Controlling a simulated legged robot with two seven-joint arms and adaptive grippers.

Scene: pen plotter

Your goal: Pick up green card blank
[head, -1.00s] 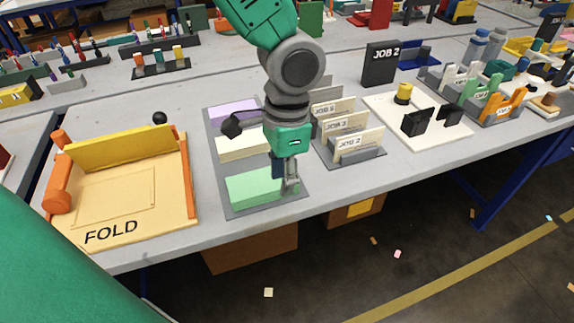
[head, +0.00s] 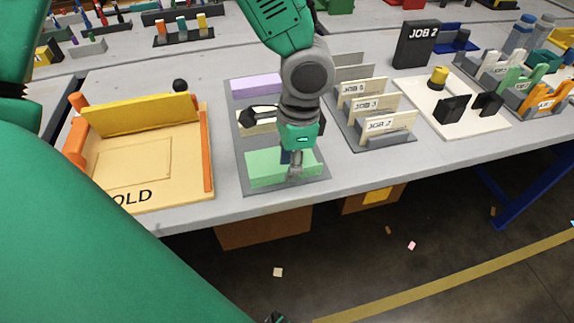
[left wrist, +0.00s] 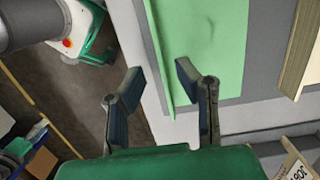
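The green card blanks (head: 262,168) form a pale green stack in the front slot of a grey tray (head: 241,178). The stack also fills the upper middle of the left wrist view (left wrist: 212,45). My left gripper (head: 294,172) points down at the right part of the stack and hides some of it. One fingertip overlaps the stack's edge; the other appears beyond the table edge. I cannot tell whether it touches the stack. My right gripper is not identifiable.
Cream (head: 258,127) and purple (head: 256,86) stacks lie behind the green one. A FOLD board (head: 150,180) with a yellow flap stands left. Slots with JOB cards (head: 388,125) stand close on the right. The table's front edge is just before the tray.

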